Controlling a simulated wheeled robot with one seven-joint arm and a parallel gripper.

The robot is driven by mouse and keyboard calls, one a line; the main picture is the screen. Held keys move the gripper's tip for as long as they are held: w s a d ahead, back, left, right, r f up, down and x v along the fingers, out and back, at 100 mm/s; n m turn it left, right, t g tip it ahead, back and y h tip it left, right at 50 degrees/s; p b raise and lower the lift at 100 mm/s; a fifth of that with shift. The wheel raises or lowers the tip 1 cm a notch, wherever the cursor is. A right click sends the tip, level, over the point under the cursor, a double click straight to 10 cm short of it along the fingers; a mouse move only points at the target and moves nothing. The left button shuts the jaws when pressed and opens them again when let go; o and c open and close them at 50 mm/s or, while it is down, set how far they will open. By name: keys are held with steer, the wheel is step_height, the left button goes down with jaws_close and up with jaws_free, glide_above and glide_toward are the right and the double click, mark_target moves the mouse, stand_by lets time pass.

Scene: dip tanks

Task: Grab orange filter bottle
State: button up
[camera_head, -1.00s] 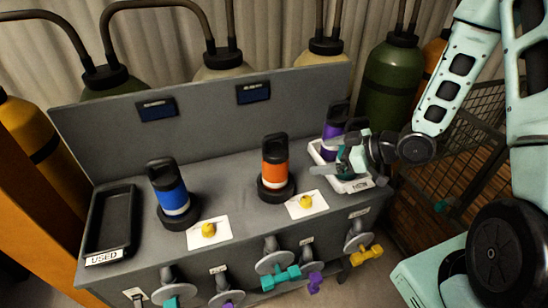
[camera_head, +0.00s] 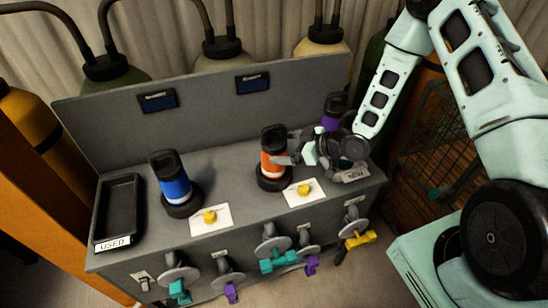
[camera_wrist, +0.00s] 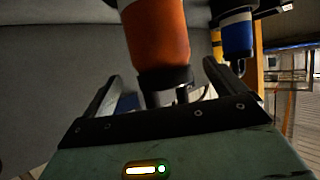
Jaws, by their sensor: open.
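The orange filter bottle (camera_head: 272,160) has a black cap and handle and stands upright in a round black base on the grey bench. In the wrist view the orange bottle (camera_wrist: 157,40) is close ahead, between the lines of the two fingers. My gripper (camera_head: 284,152) is open and sits at the bottle's right side.
A blue bottle (camera_head: 172,182) stands in a base to the left, and a purple bottle (camera_head: 331,112) stands behind my gripper. A black tray (camera_head: 120,212) marked USED lies at the left end. White cards with yellow knobs (camera_head: 210,216) lie in front; valves line the bench face.

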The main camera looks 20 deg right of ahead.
steer(key=shift+p+x, duration=1.2)
steer(key=shift+x, duration=1.3)
steer(key=shift+s+f, duration=0.2)
steer(key=shift+r, duration=0.1)
steer(key=c, duration=1.5)
